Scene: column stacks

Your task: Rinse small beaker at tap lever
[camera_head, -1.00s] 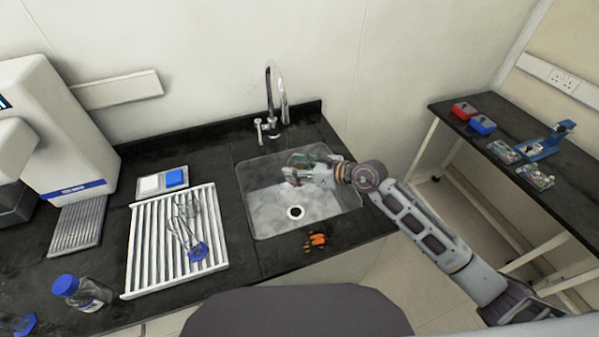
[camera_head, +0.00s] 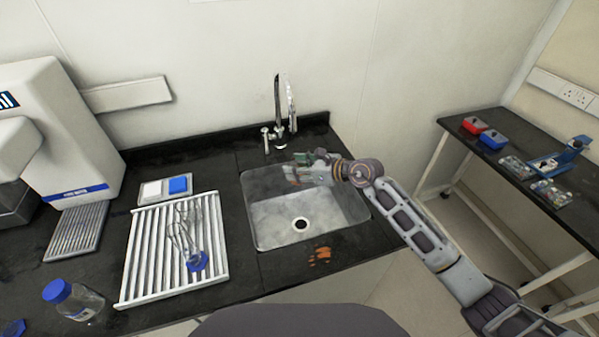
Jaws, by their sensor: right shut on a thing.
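My right gripper (camera_head: 292,172) reaches in from the right over the back part of the sink (camera_head: 330,228). It is shut on a small, clear object, the small beaker, which is blurred and mostly hidden by the fingers. The tap (camera_head: 280,108) stands behind the sink, with its curved spout above and behind the gripper. The tap lever (camera_head: 266,138) stands upright at the left of the tap base. My left gripper is not in view.
A white drying rack (camera_head: 145,262) with glassware lies left of the sink. A blue-capped bottle (camera_head: 75,299) stands at the front left. An orange-brown patch (camera_head: 320,256) marks the counter before the sink. A side bench (camera_head: 490,160) holds red and blue boxes.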

